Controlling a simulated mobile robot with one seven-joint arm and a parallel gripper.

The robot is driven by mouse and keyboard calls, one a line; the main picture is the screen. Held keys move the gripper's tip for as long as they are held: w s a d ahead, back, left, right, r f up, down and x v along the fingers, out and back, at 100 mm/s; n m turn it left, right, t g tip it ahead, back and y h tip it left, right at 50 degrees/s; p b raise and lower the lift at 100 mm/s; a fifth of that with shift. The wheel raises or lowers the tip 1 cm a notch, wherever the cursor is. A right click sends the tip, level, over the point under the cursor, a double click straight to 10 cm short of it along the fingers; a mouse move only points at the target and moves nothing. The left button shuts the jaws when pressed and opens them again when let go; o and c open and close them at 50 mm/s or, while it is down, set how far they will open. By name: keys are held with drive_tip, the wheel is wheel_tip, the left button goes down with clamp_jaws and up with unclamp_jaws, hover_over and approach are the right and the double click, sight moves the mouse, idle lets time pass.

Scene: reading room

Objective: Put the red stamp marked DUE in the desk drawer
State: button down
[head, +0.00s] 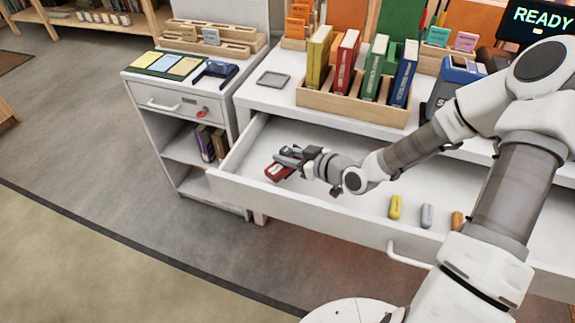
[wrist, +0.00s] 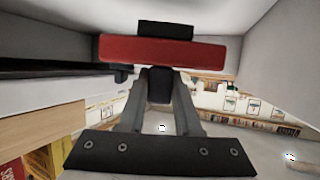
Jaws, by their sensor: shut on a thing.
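The red stamp (head: 279,172) is held in my gripper (head: 287,156), over the left part of the open desk drawer (head: 320,218). The wrist view shows the stamp as a wide red block (wrist: 165,52) with a black part, across the fingertips of my gripper (wrist: 160,78). A pale mark shows on the stamp in the head view, but I cannot read it. The jaws are shut on the stamp. I cannot tell whether its lower side touches the drawer floor.
Yellow (head: 395,207), grey (head: 427,215) and orange (head: 457,220) small items lie in the drawer's right part. A wooden book rack (head: 340,104) stands on the desk behind. A small white cabinet (head: 150,98) stands at left. The drawer floor around the stamp looks clear.

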drive_tip(key=shift+f+b, duration=0.45)
drive_tip(key=shift+f, duration=0.95)
drive_tip(key=shift+f, duration=0.15)
drive_tip(key=c, duration=0.6)
unclamp_jaws()
